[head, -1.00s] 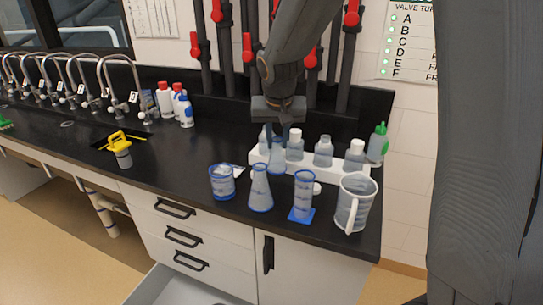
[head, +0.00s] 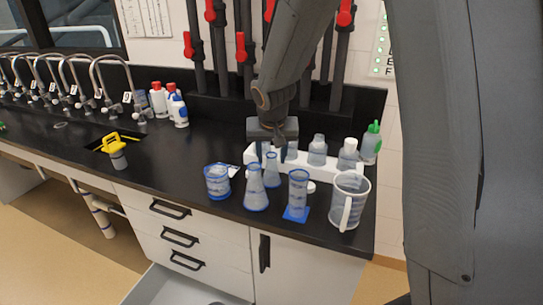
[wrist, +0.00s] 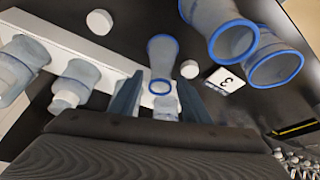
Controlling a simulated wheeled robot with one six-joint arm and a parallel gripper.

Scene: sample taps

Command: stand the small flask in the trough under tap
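The small flask (head: 271,172) stands on the black bench in front of the white rack, just behind a larger flask (head: 256,190). In the wrist view the small flask (wrist: 163,55) is clear with a blue rim. My gripper (head: 273,155) is over it, pointing down. Its two fingers (wrist: 160,98) are apart, either side of the rim, with no visible contact. The taps (head: 105,80) stand in a row at the left. A dark recess with a yellow-topped item (head: 112,145) lies below the nearest tap; the trough's inside cannot be made out.
A beaker (head: 217,181), a cylinder on a blue base (head: 297,193) and a jug (head: 348,200) stand along the front. The white rack (head: 328,168) holds several bottles. A green-capped bottle (head: 371,145) is at right. Bench between beaker and recess is clear.

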